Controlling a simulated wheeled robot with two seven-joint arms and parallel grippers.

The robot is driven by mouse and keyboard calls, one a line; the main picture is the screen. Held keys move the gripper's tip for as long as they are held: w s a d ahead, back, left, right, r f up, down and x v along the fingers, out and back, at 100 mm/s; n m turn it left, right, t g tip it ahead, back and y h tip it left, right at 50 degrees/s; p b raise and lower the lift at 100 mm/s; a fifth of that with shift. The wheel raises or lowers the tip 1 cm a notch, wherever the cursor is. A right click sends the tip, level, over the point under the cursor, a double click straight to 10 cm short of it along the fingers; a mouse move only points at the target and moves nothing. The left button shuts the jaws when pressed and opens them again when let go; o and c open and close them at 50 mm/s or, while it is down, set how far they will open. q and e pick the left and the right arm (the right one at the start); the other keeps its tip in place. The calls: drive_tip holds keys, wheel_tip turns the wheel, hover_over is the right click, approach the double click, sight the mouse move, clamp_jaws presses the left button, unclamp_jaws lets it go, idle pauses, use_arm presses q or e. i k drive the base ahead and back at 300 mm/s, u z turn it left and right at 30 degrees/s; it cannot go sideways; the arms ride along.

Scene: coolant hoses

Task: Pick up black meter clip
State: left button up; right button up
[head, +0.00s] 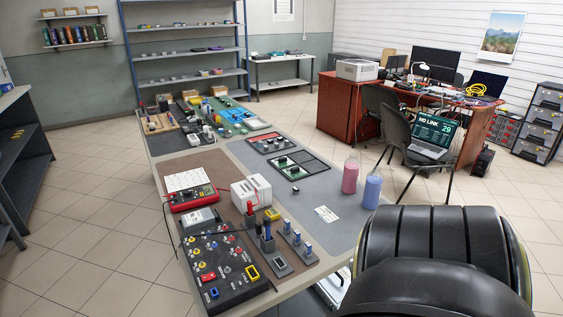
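A red multimeter (193,198) lies on the brown mat at the near left of the long table. A thin dark lead (168,222) runs from it down along the left side of a black panel (226,262) with coloured sockets and knobs. Small dark upright pieces, one with a red top (249,208), stand by the panel's back right corner. I cannot tell for sure which small dark piece is the black meter clip. Neither gripper shows in the head view.
A white box-shaped device (251,193) stands behind the panel. Grey blocks with blue-topped pieces (296,239) stand right of it. Pink (350,176) and blue (371,191) bottles stand at the table's right edge. My own large black part fills the lower right. Floor left of the table is clear.

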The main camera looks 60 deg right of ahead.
sight(258, 224)
drive_tip(key=z, duration=1.15)
drive_tip(key=i, duration=0.1)
drive_tip(key=z, duration=0.05)
